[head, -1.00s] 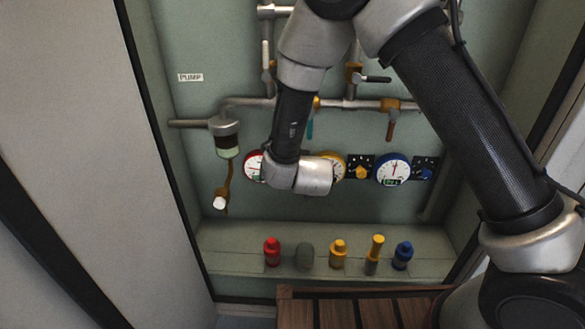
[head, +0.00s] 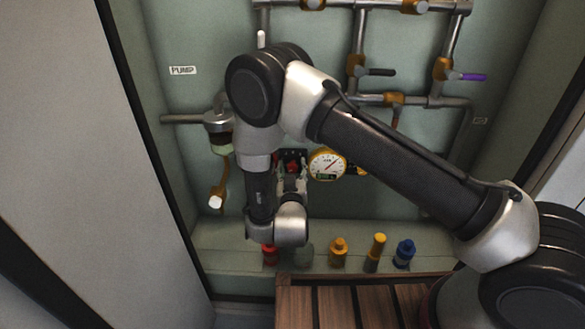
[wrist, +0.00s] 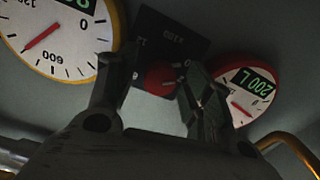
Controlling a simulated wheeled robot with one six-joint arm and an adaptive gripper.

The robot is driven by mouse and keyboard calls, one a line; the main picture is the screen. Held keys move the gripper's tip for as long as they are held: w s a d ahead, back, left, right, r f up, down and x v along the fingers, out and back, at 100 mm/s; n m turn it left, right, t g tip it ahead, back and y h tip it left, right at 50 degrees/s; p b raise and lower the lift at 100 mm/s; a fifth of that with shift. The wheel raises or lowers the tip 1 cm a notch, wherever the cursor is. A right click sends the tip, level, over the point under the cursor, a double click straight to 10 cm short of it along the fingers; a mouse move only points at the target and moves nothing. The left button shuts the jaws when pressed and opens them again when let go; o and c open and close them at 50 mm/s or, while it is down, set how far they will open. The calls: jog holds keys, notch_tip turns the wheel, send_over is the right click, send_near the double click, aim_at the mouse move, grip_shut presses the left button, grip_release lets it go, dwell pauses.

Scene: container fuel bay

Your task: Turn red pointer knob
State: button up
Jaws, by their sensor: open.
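The red pointer knob (wrist: 158,78) sits on a black plate (wrist: 178,40) between two gauges in the wrist view. In the head view, the knob (head: 291,167) shows just above my gripper (head: 290,184). In the wrist view, my gripper (wrist: 150,72) is open. One finger is on each side of the knob, and the right finger overlaps the knob's edge. I cannot tell whether either finger touches it. Part of the plate is hidden behind the fingers.
A yellow-rimmed gauge (head: 327,164) is right of the knob in the head view. A red-rimmed gauge (wrist: 243,92) is close to my right finger in the wrist view. Pipes with valves (head: 357,70) run above.

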jog(key=shift+w, duration=0.4)
jog(key=c, duration=1.1)
jog(key=shift+o, duration=0.2)
jog(key=shift+m, duration=0.4)
jog(key=m, duration=0.3)
jog(key=shift+m, duration=2)
